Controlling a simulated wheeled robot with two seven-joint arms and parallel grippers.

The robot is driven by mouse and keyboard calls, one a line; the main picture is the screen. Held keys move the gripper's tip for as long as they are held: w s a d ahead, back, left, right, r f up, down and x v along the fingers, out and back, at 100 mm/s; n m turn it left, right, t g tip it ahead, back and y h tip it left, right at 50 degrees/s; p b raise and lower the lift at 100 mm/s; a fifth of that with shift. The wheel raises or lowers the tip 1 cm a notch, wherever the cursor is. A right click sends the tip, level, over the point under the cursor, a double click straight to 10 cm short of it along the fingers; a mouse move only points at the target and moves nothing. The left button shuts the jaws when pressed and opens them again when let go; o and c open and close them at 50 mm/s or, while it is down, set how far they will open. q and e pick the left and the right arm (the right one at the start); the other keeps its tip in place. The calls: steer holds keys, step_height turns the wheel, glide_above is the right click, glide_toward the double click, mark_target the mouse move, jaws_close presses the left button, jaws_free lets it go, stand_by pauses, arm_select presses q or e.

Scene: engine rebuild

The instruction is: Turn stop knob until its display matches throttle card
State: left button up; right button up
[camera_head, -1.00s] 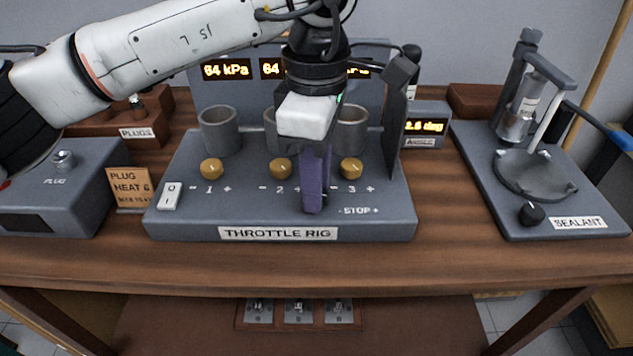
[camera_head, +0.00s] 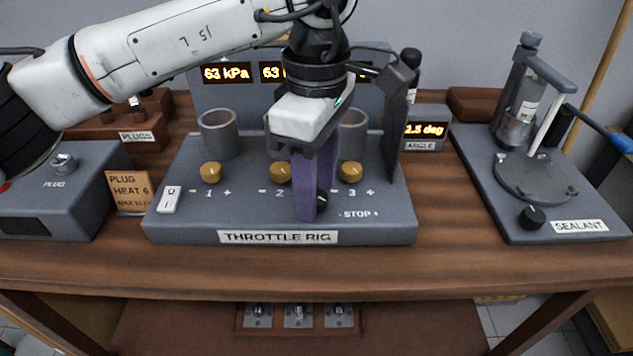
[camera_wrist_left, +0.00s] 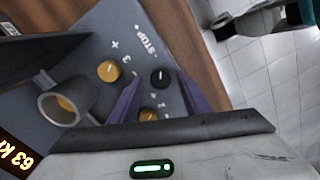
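The black stop knob (camera_wrist_left: 160,77) with a white pointer line sits on the grey throttle rig (camera_head: 190,225) by the "STOP" label. In the head view the knob (camera_head: 322,203) is partly hidden by my fingers. My left gripper (camera_head: 314,206) points down over it, its purple fingers apart. In the left wrist view the knob shows in the gap between the fingertips (camera_wrist_left: 160,84); I see no clear contact. The angle display (camera_head: 425,130) seems to read 1.5 deg. I cannot make out a throttle card. My right gripper is out of view.
Several brass knobs (camera_head: 210,173) and grey cylinders (camera_head: 219,133) stand behind the stop knob. Pressure displays (camera_head: 226,74) read 63 kPa, partly hidden by my arm. A plug card (camera_head: 130,190) and the sealant stand (camera_head: 520,205) flank the rig. The front table strip is clear.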

arm_select(q)
step_height(320, 180, up, 10)
steer(key=shift+r, duration=0.15)
stand_by(0.6)
